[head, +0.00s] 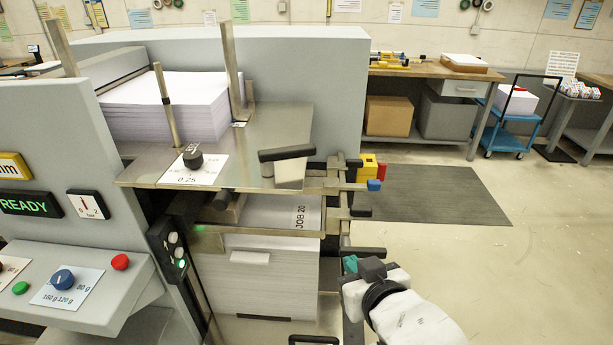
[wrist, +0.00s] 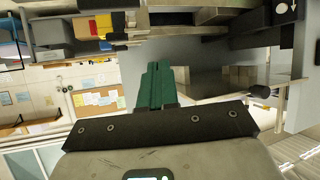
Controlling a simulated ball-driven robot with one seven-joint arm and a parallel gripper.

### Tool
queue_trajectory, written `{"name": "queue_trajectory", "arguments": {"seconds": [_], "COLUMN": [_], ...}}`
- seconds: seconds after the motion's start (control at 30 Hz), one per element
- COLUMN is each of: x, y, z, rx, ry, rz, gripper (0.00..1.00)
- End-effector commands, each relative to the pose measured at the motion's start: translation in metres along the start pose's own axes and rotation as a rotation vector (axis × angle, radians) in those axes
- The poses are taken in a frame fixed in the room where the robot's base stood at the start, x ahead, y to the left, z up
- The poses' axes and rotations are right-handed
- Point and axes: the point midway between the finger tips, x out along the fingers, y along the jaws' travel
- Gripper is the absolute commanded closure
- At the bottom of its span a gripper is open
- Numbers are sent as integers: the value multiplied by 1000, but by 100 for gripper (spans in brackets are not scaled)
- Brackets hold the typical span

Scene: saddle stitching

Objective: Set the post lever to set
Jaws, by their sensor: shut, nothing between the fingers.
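My gripper (head: 350,265) is at the lower middle of the head view, low beside the machine's right side. Its teal fingers are shut together and empty, also seen in the wrist view (wrist: 156,86). A black bar handle (head: 363,252) shows just above the fingertips in the head view; I cannot tell whether they touch. Another black handle (head: 287,153) sits on the metal table's front right. No label marks the post lever, so I cannot tell which handle it is or how it is set.
Yellow (head: 368,166), red and blue (head: 374,185) blocks stick out from the machine's right edge above my gripper. A paper stack marked JOB 20 (head: 275,212) is under the metal table (head: 270,130). Open floor with a grey mat (head: 430,195) lies to the right.

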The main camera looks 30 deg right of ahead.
Motion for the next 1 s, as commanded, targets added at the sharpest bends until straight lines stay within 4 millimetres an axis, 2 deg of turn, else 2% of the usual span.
{"name": "queue_trajectory", "arguments": {"seconds": [0.03,0.1,0.2,0.3,0.43,0.77,0.87,1.0], "x": [0,-9,-22,-32,-37,-34,-28,-10], "y": [-8,-16,-24,-28,-30,-30,-30,-30], "z": [-26,-60,-94,-114,-123,-123,-127,-138], "rx": [11,26,39,47,50,49,49,49], "ry": [112,239,370,447,480,476,475,475], "rz": [-5,-12,-21,-28,-31,-31,-30,-28], "gripper": [100,100,100,100,100,100,100,100]}}
